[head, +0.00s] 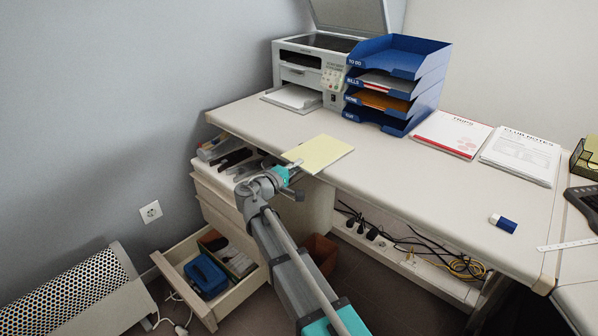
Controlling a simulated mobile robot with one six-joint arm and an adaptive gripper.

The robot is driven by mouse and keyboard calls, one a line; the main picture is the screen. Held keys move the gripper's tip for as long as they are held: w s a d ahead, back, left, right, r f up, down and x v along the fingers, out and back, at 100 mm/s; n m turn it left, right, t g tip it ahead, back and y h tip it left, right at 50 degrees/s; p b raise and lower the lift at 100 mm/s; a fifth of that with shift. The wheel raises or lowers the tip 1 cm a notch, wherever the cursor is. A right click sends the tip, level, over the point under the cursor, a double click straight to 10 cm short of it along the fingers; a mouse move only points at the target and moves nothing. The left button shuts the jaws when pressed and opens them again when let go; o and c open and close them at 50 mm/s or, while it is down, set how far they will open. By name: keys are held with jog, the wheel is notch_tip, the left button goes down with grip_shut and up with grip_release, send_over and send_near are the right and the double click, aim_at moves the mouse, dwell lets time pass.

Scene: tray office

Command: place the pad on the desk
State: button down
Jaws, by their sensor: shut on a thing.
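A pale yellow pad (319,154) is held by my gripper (296,167) over the front left part of the desk (420,183). My gripper is shut on the pad's near left side; its fingertips are partly hidden. The pad looks roughly level. I cannot tell whether its underside touches the desk top or is a little above it.
A printer (305,72) with its lid up and a blue tray stack (398,80) stand at the back. Papers (453,133) lie right of the stack. An eraser (503,223) lies near the front edge. Open drawers (203,275) are below left. The desk's middle is clear.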

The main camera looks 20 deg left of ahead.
jog(key=shift+f, duration=0.25)
jog(key=c, duration=0.8)
grip_release()
jog(key=shift+r, duration=0.1)
jog(key=shift+o, duration=0.2)
jog(key=shift+r, duration=0.1)
jog(key=shift+r, duration=0.1)
jog(key=v, duration=1.2)
